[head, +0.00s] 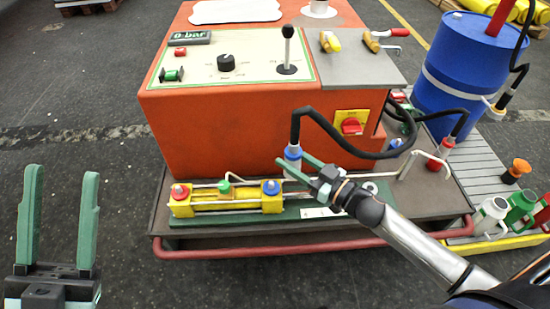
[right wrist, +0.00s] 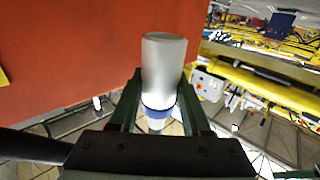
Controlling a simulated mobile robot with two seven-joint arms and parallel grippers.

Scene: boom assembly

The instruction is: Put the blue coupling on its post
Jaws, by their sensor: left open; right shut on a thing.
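The blue coupling (head: 293,154) is a pale cylinder with a blue band, on a black hose. My right gripper (head: 298,166) is shut on it, above the yellow hydraulic cylinder (head: 228,197). In the right wrist view the coupling (right wrist: 164,65) stands between the fingers, its blue band (right wrist: 157,113) low between them. The cylinder has a blue-topped fitting (head: 270,187) at its right end and a red-topped one (head: 180,191) at its left. I cannot tell which piece is the coupling's post. My left gripper (head: 61,180) is open and empty at the lower left.
An orange control box (head: 220,120) stands behind the cylinder. A red-banded coupling (head: 440,155) stands on the right of the deck. A red rail (head: 270,250) runs in front.

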